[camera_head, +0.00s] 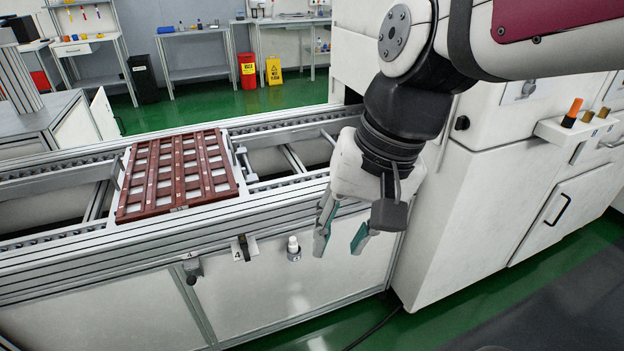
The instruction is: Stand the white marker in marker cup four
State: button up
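A small white capped thing (293,243), likely the white marker, stands upright in a small holder (294,256) on the conveyor's front side. To its left a white card marked 4 (238,254) sits beside a dark upright piece (244,246). Farther left a grey cup-like holder (193,269) hangs under another small 4; I cannot see into it. My gripper (340,243) points down with its teal-tipped fingers apart and nothing visible between them. It is just right of the white thing and apart from it in the picture.
A brown gridded tray (151,182) lies on the conveyor (60,243). A white machine (480,200) stands close on the right, with an orange-topped marker (572,112) on its ledge. Benches, bins and a yellow floor sign (273,71) stand far behind.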

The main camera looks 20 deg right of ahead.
jog(key=s+d+n+h, duration=0.2)
jog(key=s+d+n, duration=0.1)
jog(key=s, duration=0.5)
jog(key=shift+s+n, duration=0.3)
jog(key=shift+n, duration=0.5)
notch_tip(320, 180, up, 11)
jog(key=t+p, duration=0.2)
jog(key=p, duration=0.7)
jog(key=shift+d+p, duration=0.15)
jog(key=shift+p, duration=0.25)
jog(key=shift+r, duration=0.1)
